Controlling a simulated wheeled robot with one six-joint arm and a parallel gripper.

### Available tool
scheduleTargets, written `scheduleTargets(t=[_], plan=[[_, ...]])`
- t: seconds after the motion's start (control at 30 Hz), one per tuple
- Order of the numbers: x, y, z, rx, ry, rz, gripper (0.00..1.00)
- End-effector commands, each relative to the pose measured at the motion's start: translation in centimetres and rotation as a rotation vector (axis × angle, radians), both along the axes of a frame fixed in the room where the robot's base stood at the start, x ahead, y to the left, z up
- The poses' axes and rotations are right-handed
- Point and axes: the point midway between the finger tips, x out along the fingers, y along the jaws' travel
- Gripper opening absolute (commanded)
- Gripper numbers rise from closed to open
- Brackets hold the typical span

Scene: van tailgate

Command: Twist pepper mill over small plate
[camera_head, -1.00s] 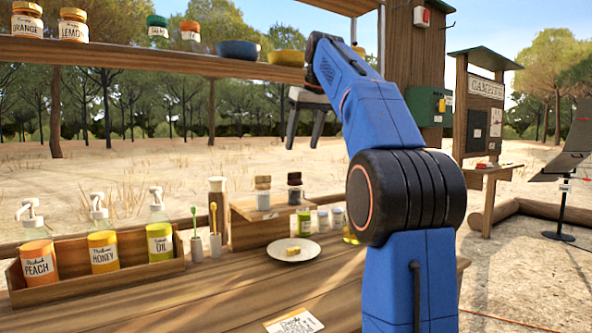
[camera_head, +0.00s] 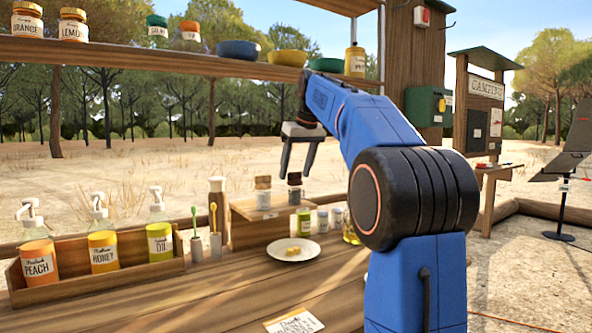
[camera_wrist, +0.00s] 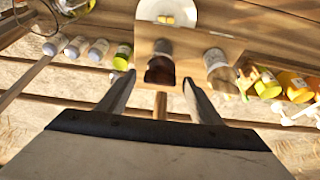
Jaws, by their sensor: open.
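Two small grinder-like bottles stand on the wooden box. One has a dark top (camera_head: 294,187), the other a light brown top (camera_head: 263,190); I cannot tell for sure which is the pepper mill. My gripper (camera_head: 295,174) is open and points down just above the dark-topped bottle. In the wrist view that bottle (camera_wrist: 160,68) lies between my fingertips (camera_wrist: 160,78), and the other bottle (camera_wrist: 216,68) is just right of them. Neither is held. The small white plate (camera_head: 293,249) lies on the table in front of the box with yellow pieces on it.
The wooden box (camera_head: 256,229) stands on the table. A green-labelled jar (camera_head: 304,221) and small grey-lidded jars (camera_head: 323,219) are to its right. A shelf (camera_head: 150,56) runs above. A card (camera_head: 295,322) lies in front.

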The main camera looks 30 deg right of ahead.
Motion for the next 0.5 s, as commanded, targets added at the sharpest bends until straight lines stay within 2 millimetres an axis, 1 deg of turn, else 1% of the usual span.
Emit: scheduleTargets(t=[0.03, 0.07, 0.1, 0.2, 0.5], plan=[[0.0, 0.0, 0.0, 0.0, 0.0, 0.0, 0.57], [0.0, 0.0, 0.0, 0.0, 0.0, 0.0, 0.5], [0.0, 0.0, 0.0, 0.0, 0.0, 0.0, 0.4], [0.0, 0.0, 0.0, 0.0, 0.0, 0.0, 0.18], [-0.01, 0.04, 0.02, 0.0, 0.0, -0.023, 0.18]])
